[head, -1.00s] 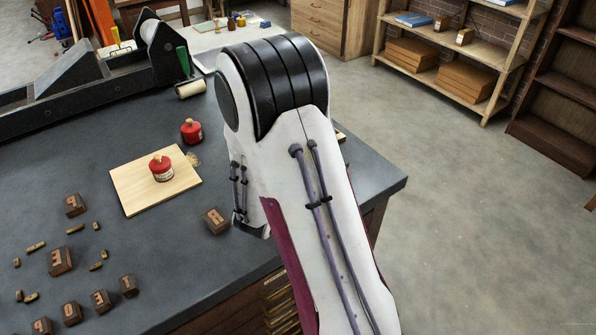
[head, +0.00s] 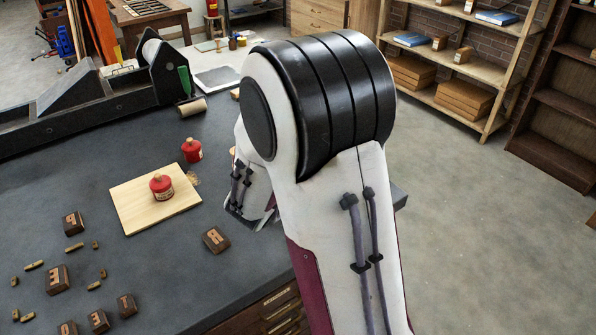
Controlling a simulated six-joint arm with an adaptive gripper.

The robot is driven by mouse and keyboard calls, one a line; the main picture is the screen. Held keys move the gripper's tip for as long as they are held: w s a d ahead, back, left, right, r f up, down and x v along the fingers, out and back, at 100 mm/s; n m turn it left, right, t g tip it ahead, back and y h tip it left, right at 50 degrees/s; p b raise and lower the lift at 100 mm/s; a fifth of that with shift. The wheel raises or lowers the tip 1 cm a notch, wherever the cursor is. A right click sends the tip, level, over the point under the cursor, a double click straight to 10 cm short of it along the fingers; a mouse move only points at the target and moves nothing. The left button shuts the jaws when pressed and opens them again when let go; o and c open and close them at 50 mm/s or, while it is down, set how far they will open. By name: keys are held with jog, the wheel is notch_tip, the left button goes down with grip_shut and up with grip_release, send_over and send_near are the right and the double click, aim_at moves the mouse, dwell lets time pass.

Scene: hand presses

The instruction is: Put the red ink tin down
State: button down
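One red tin (head: 161,187) stands upright on a pale wooden board (head: 130,217). The other red tin (head: 191,150) stands upright on the dark tabletop, just behind the board's far right corner. Neither tin is touched by any part of my arm that shows. My arm fills the middle and right of the view, its lower part coming down right of the board. My gripper does not show, so whether it is open or holds anything is hidden.
Wooden letter blocks (head: 216,239) and several small brass-coloured pieces (head: 74,247) lie at the front left. Bare tabletop lies left of the board.

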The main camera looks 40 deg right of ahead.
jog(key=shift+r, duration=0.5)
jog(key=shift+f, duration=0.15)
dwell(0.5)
